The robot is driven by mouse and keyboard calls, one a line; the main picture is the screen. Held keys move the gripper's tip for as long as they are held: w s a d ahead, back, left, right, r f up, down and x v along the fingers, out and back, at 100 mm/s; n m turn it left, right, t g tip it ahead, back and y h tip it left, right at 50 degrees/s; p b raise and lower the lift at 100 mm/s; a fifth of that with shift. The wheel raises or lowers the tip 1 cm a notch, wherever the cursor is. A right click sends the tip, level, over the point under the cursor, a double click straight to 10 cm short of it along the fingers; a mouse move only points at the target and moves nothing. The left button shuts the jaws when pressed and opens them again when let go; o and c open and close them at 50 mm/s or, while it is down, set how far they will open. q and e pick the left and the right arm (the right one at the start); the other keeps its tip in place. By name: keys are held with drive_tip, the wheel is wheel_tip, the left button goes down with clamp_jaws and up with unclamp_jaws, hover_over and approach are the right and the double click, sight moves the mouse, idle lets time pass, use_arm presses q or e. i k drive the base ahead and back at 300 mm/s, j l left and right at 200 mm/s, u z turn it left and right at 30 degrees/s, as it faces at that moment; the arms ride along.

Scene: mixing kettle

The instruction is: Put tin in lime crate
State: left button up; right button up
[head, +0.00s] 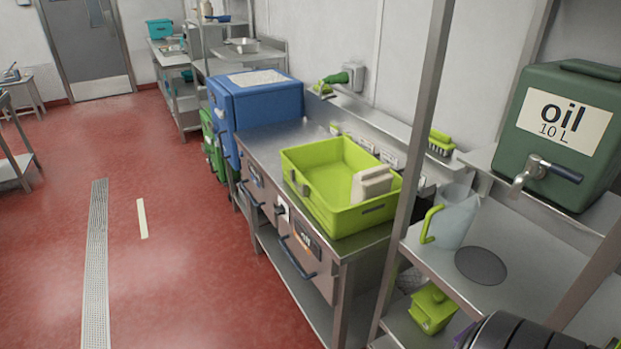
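The lime crate (318,205) stands open on the steel counter in the middle of the view. A beige block-like container (371,183) is inside it, at its right end. A large dark green tin (558,135) labelled "oil 10 L" stands on the shelf rack at the right, apart from the crate.
A grey jug (453,216) with a lime handle stands on the rack beside a dark disc (480,266). A rack post (420,130) rises between crate and tin. A blue box (262,100) stands behind the crate. The red floor (170,240) at left is largely clear.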

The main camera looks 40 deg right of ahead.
sight(343, 197)
drive_tip(key=i, duration=1.8)
drive_tip(key=i+z, duration=0.2)
drive_tip(key=i, duration=0.25)
drive_tip(key=i+j+z, duration=0.25)
drive_tip(key=i, duration=0.15)
drive_tip(key=i+j+z, duration=0.2)
drive_tip(key=i, duration=0.2)
drive_tip(key=l+z, duration=0.1)
drive_tip(key=z, duration=1.9)
